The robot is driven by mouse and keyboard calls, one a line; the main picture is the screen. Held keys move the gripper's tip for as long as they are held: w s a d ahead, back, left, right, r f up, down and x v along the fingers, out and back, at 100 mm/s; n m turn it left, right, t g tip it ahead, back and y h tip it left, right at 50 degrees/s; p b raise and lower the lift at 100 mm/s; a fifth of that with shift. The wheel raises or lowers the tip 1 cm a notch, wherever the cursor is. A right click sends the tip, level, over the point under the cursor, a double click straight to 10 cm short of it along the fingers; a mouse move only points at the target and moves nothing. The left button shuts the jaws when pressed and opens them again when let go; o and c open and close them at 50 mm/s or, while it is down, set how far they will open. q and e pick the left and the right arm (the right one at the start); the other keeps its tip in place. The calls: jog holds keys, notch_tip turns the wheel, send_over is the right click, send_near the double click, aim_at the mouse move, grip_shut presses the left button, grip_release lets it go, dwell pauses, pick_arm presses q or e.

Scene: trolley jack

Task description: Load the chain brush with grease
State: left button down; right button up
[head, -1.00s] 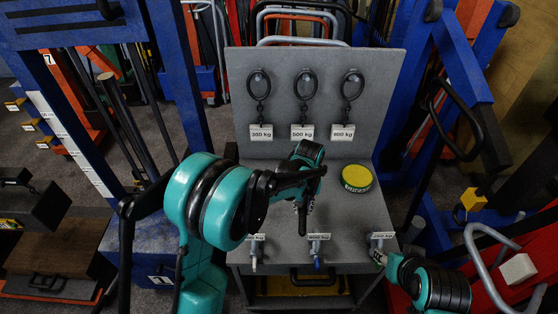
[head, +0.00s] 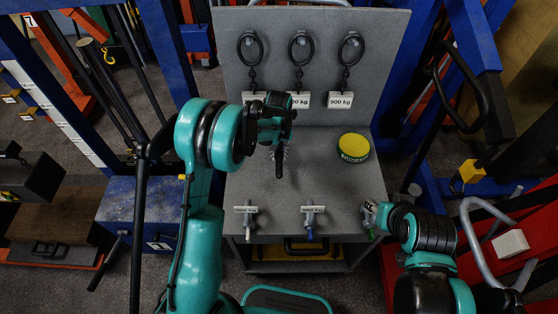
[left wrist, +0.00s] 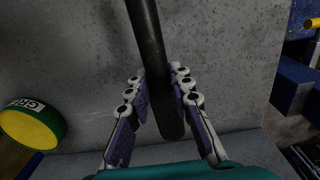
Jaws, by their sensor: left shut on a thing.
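My left gripper (head: 280,150) is over the grey bench top, left of the grease tin. It is shut on a black stick (head: 279,166), which I take for the chain brush. In the left wrist view the stick (left wrist: 150,50) runs between the fingers (left wrist: 160,105) and out at the top edge; no bristles show. The grease tin (head: 353,148), green with a yellow top, stands on the bench and shows at the left of the wrist view (left wrist: 32,130). My right gripper (head: 374,214) is at the bench's front right corner, by a label; its fingers are too small to judge.
The grey bench (head: 318,190) has an upright back panel (head: 385,60) with three black ringed hooks and weight labels. Coloured handles with labels line its front edge. Blue posts stand left and right. The middle of the bench top is clear.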

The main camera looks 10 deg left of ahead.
aim_at(279, 160)
pick_arm(q)
notch_tip(279, 160, down, 4)
jog(key=shift+f+b, duration=0.1)
jog(key=shift+b, duration=0.3)
jog(key=c, duration=1.3)
grip_release()
jog(key=shift+f, duration=0.1)
jog(key=shift+c, duration=0.2)
